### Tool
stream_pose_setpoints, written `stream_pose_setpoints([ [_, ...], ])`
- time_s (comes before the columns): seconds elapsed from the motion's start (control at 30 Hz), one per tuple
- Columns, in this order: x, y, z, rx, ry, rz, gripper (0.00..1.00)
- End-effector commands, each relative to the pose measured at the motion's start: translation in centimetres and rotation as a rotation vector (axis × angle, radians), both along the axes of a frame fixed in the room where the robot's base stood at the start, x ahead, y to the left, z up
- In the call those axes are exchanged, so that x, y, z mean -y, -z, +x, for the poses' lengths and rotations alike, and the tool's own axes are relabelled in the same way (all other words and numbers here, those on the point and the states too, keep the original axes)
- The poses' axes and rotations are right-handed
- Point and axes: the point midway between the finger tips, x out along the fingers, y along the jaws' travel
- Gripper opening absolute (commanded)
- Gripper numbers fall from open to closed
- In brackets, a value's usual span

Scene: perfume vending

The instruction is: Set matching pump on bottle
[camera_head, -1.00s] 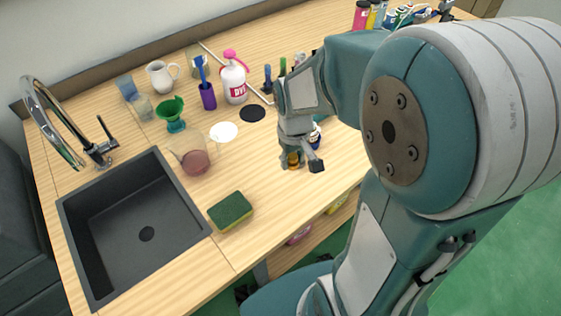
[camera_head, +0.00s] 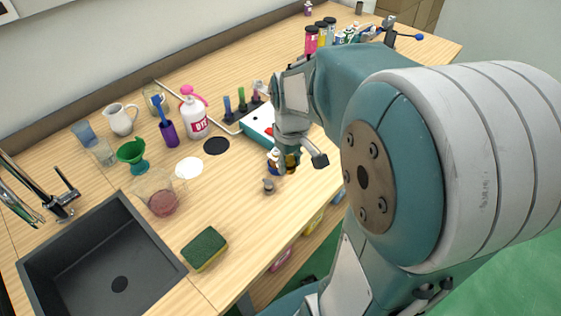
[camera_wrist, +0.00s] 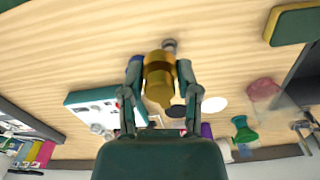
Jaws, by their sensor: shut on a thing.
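A gold-amber piece (camera_wrist: 158,78), with a wide body, a darker band and a narrow end, sits between my fingers in the wrist view. I cannot tell for certain whether it is a pump or a bottle. My gripper (camera_wrist: 160,70) is shut on it. In the head view, the amber piece (camera_head: 292,162) shows below my gripper (camera_head: 291,156), over the table's front part. A small grey round piece (camera_head: 268,186) stands on the table left of it, and it shows in the wrist view (camera_wrist: 169,45). A blue-and-white container (camera_head: 273,161) is close by, partly hidden.
A white bottle with a pink top (camera_head: 195,118), beaker (camera_head: 160,195), sponge (camera_head: 204,249) and sink (camera_head: 98,260) are left. The wood around the grey piece is clear.

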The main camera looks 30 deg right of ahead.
Motion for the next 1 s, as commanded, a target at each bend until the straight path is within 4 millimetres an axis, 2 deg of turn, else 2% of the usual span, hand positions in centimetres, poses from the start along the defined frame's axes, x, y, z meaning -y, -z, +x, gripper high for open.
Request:
stream_pose_setpoints([
  [0.03, 0.3, -0.1, 1.3, -0.001, -0.001, 0.000, 0.17],
  [0.3, 2.0, -0.4, 7.6, -0.001, -0.001, 0.000, 0.17],
  [0.5, 2.8, -0.2, 10.9, 0.000, 0.000, 0.000, 0.17],
  [0.77, 3.1, 0.3, 11.9, 0.000, 0.000, 0.000, 0.17],
  [1.0, 3.1, 2.1, 11.9, -0.002, 0.000, 0.000, 0.17],
])
